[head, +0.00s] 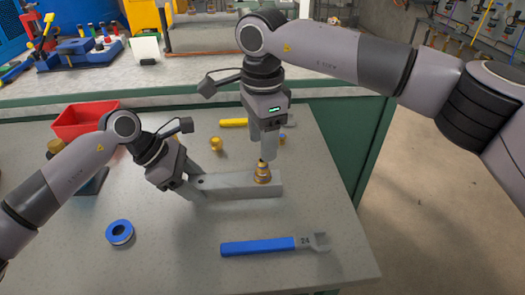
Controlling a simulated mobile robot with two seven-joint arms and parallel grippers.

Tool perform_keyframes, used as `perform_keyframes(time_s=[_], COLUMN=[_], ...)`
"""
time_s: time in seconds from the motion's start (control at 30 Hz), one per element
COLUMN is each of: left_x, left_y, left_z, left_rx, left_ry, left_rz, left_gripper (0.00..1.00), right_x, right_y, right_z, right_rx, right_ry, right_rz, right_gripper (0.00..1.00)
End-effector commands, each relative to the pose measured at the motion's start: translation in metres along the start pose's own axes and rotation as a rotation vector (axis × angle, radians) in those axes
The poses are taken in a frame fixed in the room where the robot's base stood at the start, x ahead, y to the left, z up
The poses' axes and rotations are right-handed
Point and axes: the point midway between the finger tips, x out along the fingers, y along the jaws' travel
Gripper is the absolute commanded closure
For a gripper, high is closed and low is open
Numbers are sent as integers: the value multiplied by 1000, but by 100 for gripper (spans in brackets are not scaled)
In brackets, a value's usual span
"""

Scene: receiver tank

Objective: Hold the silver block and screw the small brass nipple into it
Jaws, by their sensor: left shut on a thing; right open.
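The silver block (235,187) lies on the grey table, long side running left to right. My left gripper (192,178) is shut on the block's left end. The small brass nipple (262,174) stands upright at the top of the block near its right end. How deep it sits in the block I cannot tell. My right gripper (263,152) points down directly above the nipple, its fingers open around or just over the nipple's top. Whether the fingers touch the nipple is hard to see.
A blue-handled wrench (270,246) lies in front of the block. A blue tape roll (120,232) is at the front left, a red bin (82,120) at the back left. Behind the block are another brass piece (216,145) and a yellow-handled tool (234,122). The table's right edge is close.

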Motion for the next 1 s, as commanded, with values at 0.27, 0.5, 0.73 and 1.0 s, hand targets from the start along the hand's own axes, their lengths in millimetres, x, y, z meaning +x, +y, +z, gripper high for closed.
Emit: perform_keyframes(time_s=[0.27,0.5,0.73,1.0], left_x=[0,0,0,-26], left_y=[0,0,0,1], left_z=[0,0,0,-1], left_rx=[0,0,0,1], left_ry=[0,0,0,1], left_rz=[1,1,0,5], left_gripper=[100,17,17,17], right_x=[-17,-17,-17,-14], right_y=[0,0,0,0], right_z=[0,0,0,0], right_rx=[-1,-1,-1,-1], right_ry=[0,1,1,1], right_rz=[0,0,0,0], right_gripper=[46,46,46,46])
